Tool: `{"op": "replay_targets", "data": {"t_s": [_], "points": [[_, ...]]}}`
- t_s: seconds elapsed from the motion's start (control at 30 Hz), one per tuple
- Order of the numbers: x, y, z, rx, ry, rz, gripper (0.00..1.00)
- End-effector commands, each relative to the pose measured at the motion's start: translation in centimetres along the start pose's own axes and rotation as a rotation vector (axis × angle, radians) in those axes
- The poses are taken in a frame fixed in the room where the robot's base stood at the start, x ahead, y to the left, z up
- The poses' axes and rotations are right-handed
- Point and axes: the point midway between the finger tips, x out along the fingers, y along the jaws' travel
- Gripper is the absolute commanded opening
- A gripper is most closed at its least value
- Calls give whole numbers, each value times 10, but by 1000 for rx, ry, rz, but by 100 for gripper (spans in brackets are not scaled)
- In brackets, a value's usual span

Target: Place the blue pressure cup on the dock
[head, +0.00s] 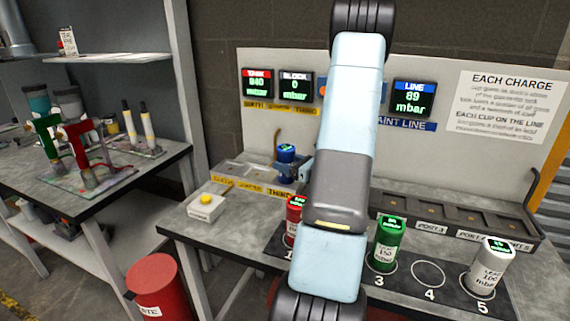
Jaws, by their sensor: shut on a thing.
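The blue pressure cup (286,165), with a dark blue cap and a small lit display on top, is upright at the right part of the dock (232,171). The dock is a low grey block with yellow labels along its front, one reading "THIRD". My gripper (298,166) reaches the cup from the right and is shut on it. My arm hides most of the gripper. I cannot tell whether the cup's base touches the dock.
Red (294,215), green (388,243) and white (488,266) cups stand on the numbered black mat; spot 4 is empty, and my arm hides part of the mat. A slotted rack (455,218) is behind right. The panel's LINE display (412,98) reads 89 mbar.

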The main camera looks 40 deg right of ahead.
Motion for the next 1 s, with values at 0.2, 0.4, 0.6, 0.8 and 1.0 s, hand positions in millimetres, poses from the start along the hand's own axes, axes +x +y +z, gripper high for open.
{"op": "replay_targets", "data": {"t_s": [0.2,0.4,0.6,0.8,1.0], "points": [[0,0,0,-3,-2,0,11],[0,0,-2,-2,-1,0,78],[0,0,-2,-1,-1,0,97],[0,0,-2,-1,-1,-1,97],[-8,-1,0,-1,0,-2,97]]}}
